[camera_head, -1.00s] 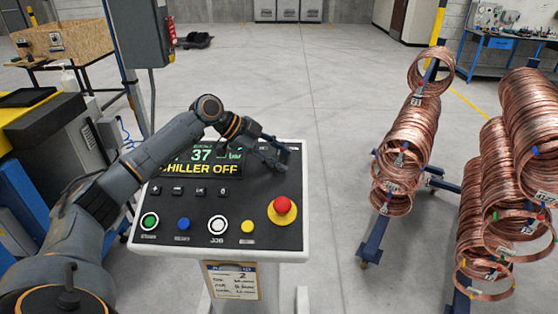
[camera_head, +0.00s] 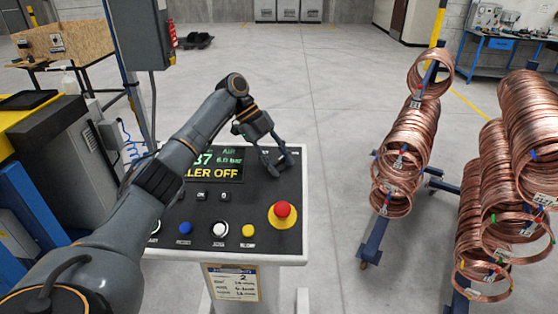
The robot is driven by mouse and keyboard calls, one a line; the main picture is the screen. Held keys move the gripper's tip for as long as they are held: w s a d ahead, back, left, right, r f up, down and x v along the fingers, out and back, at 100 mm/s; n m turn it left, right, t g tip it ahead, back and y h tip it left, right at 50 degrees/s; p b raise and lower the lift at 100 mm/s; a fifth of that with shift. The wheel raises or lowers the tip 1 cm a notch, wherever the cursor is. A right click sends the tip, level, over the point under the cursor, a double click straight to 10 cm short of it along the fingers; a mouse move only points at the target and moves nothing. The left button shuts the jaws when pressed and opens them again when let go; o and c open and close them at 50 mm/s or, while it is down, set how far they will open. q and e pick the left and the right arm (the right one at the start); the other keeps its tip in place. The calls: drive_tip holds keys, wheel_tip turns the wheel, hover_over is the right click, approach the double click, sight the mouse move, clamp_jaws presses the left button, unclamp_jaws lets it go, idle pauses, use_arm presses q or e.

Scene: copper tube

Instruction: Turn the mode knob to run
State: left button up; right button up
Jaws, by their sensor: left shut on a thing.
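The control console (camera_head: 268,244) stands in front of me, with a dark sloped panel. My left gripper (camera_head: 279,163) reaches down to the panel's upper right part. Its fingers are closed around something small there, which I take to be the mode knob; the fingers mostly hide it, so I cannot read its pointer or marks. The display (camera_head: 222,168) beside it shows "AIR 6.0 bar" and text ending in "LER OFF"; my left forearm covers its left part. My right gripper is not in view.
A red emergency button (camera_head: 282,209) on a yellow base sits just below the gripper. Blue (camera_head: 184,228), white (camera_head: 219,229) and yellow (camera_head: 248,230) buttons line the panel's front. Copper coils (camera_head: 405,150) hang on racks at right. The floor between is clear.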

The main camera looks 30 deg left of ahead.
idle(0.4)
use_arm(q)
drive_tip(key=o, duration=1.2)
drive_tip(key=v, duration=1.2)
